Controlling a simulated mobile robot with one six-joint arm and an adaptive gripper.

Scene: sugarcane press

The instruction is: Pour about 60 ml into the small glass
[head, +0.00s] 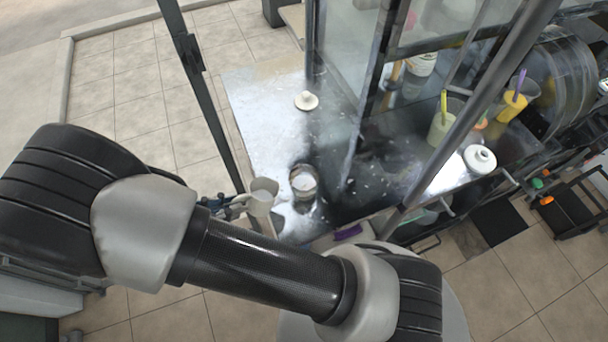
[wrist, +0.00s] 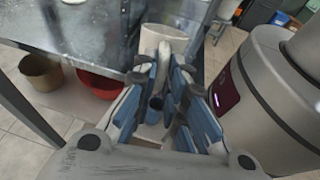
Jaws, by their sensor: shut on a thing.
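My gripper (head: 240,202) is shut on the handle of a cream jug (head: 263,194) at the counter's front left edge. In the wrist view, the blue finger pads of my gripper (wrist: 163,80) close on the handle, with the jug (wrist: 165,36) beyond them. The jug looks near upright; its contents cannot be told. A small round glass-like vessel (head: 303,182) with a pale inside stands on the metal counter just right of the jug, apart from it. I cannot tell for certain that it is the small glass, or its fill level.
The metal counter (head: 262,105) has a white lid-like piece (head: 306,101) at the back. Frame posts (head: 200,85) rise beside it. A white lidded pot (head: 480,158) and a green cup (head: 444,125) stand right. Below the counter are a red bowl (wrist: 98,82) and brown pot (wrist: 40,75).

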